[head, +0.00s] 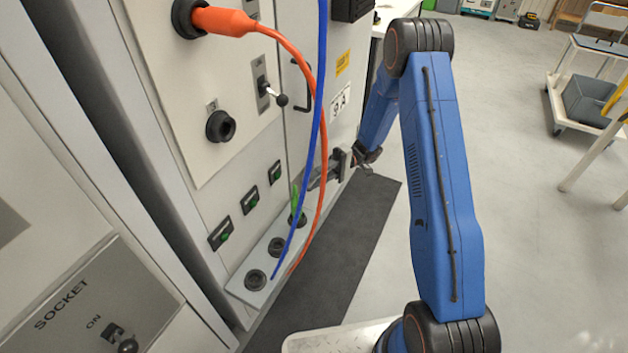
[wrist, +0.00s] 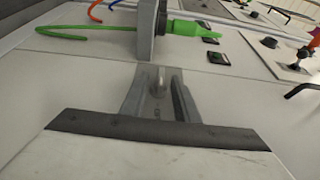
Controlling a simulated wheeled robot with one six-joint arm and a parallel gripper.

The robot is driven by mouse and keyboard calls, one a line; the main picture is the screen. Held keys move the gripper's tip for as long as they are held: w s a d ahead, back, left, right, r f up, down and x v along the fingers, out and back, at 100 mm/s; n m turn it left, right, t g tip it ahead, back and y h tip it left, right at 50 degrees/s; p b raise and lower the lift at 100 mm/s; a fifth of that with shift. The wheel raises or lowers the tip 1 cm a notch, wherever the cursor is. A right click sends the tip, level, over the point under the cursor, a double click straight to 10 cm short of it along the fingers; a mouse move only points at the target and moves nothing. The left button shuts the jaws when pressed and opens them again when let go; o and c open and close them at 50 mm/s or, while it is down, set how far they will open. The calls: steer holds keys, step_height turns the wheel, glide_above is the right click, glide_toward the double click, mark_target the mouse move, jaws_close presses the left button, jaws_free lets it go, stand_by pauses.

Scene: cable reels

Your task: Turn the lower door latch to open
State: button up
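My gripper (head: 322,178) reaches in low at the front of the grey cabinet door (head: 305,125), below the 9A label. In the wrist view its two grey fingers (wrist: 158,95) stand apart, pointing at the pale door panel. A small rounded metal piece (wrist: 158,80), which looks like the lower latch, shows between the fingertips. A narrow gap seems to remain beside it, so I see no clear grip. In the head view the gripper hides this piece, and its turn angle is hard to read.
A socket strip (head: 262,262) with a green plug (head: 297,205) is close left of my gripper. Blue (head: 318,110) and orange (head: 322,150) cables hang before the cabinet. A black door handle (head: 307,85) is higher up. Open floor (head: 530,220) lies right.

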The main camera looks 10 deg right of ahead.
steer(key=v, duration=1.7)
steer(key=shift+d, duration=0.15)
steer(key=s+a+r+m+t+h, duration=0.3)
steer(key=s+r+h, duration=0.6)
steer(key=s+r, duration=0.9)
steer(key=s+d+r+m+t+h, duration=0.1)
steer(key=s+d+r+t+h, duration=0.1)
steer(key=s, duration=0.5)
steer(key=s+d+r+m+t+h, duration=0.1)
steer(key=s+d+r+t+h, duration=0.1)
steer(key=s+t, duration=0.3)
steer(key=s+d+r+m+t+h, duration=0.1)
steer(key=s+t, duration=0.3)
steer(key=s, duration=0.5)
steer(key=shift+s+d+r+h, duration=0.2)
steer(key=shift+d+r+h, duration=0.2)
steer(key=shift+r+h, duration=0.4)
